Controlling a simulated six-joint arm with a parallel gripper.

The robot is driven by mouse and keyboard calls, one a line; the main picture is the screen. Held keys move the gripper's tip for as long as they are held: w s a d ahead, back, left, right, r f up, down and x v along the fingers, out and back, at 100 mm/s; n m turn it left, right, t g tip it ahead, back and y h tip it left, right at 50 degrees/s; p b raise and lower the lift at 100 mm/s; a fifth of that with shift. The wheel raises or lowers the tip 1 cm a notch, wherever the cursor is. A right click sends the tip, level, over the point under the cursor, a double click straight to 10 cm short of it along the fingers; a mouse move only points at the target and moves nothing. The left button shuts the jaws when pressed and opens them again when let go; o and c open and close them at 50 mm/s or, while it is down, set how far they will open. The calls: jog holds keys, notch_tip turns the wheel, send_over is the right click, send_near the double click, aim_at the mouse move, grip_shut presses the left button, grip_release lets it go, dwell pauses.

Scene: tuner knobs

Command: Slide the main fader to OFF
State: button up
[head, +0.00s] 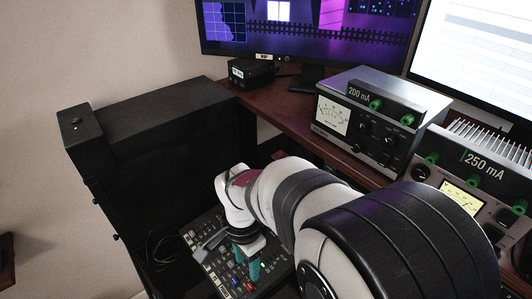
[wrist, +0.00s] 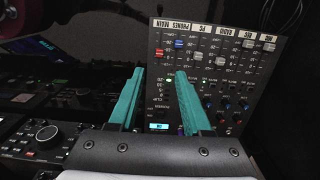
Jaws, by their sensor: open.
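The mixer panel (wrist: 235,85) fills the right half of the wrist view, its labels upside down. The main fader (wrist: 159,52) has a red cap in the leftmost slot, under the MAIN label (wrist: 163,24). My gripper (wrist: 160,73) is open, with teal fingers apart and nothing between them. In the picture, the red cap lies just beyond the gap between the fingertips; I cannot tell whether they touch it. In the head view my gripper (head: 246,265) points down over the mixer panel (head: 204,240), and my arm hides part of the panel.
A blue PHONES cap (wrist: 179,43) sits close to the right of the red one, with several white caps further right. A round dial device (wrist: 47,133) lies at lower left. The head view shows meter boxes (head: 357,118) on the desk and a black cabinet (head: 160,130).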

aim_at(250, 286)
notch_tip(250, 286, down, 10)
dwell(0.3)
grip_shut()
dwell(1.3)
